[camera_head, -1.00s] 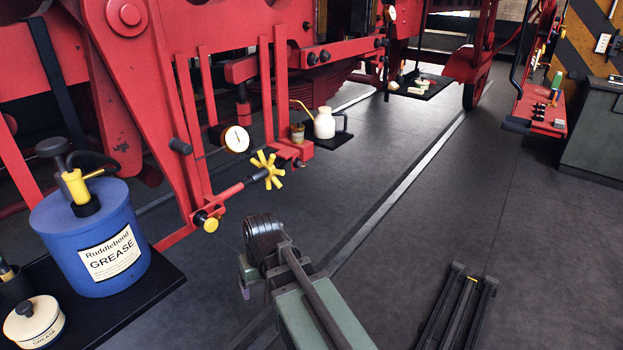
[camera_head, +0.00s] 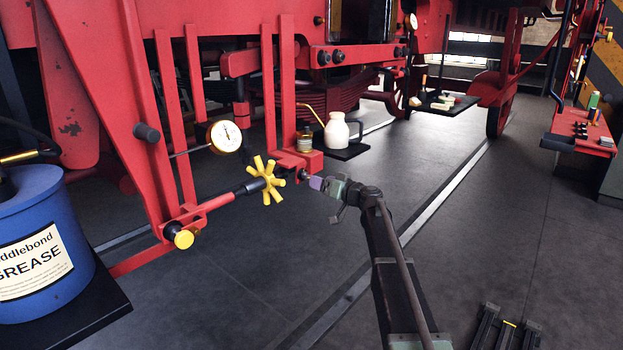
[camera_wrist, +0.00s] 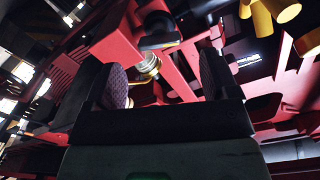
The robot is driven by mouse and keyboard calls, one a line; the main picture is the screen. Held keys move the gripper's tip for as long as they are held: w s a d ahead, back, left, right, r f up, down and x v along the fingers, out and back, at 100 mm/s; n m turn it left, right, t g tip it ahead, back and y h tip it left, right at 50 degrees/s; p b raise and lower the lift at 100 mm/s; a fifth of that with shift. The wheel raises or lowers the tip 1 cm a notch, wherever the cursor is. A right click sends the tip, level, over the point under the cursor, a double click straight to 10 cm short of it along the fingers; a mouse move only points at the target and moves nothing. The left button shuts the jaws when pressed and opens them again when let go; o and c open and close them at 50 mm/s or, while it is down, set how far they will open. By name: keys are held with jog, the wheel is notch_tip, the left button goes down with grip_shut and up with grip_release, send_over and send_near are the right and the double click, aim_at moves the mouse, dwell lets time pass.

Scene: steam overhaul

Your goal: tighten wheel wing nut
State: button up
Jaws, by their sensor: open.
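A yellow star-shaped wheel (camera_head: 266,180) sits on a dark and red rod beside the red frame in the head view. I cannot tell if it is the wing nut. My gripper (camera_head: 317,184) is open just right of the wheel, by a small dark fitting (camera_head: 303,175) on a red block. In the wrist view my gripper (camera_wrist: 164,78) shows two purple-padded fingers standing apart. A brass-and-silver fitting (camera_wrist: 148,67) with a dark top shows between them, beyond the tips. Yellow spokes (camera_wrist: 262,18) show at the upper right. Contact cannot be told.
A dial gauge (camera_head: 225,137) is left of the wheel. A cream oil can (camera_head: 337,132) and a small jar (camera_head: 304,141) stand behind my gripper. A blue grease tub (camera_head: 38,245) stands at the left. The dark floor (camera_head: 245,300) in front is clear.

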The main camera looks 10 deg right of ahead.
aim_at(309, 176)
jog(key=x, duration=0.6)
jog(key=shift+w, duration=0.15)
jog(key=c, duration=0.9)
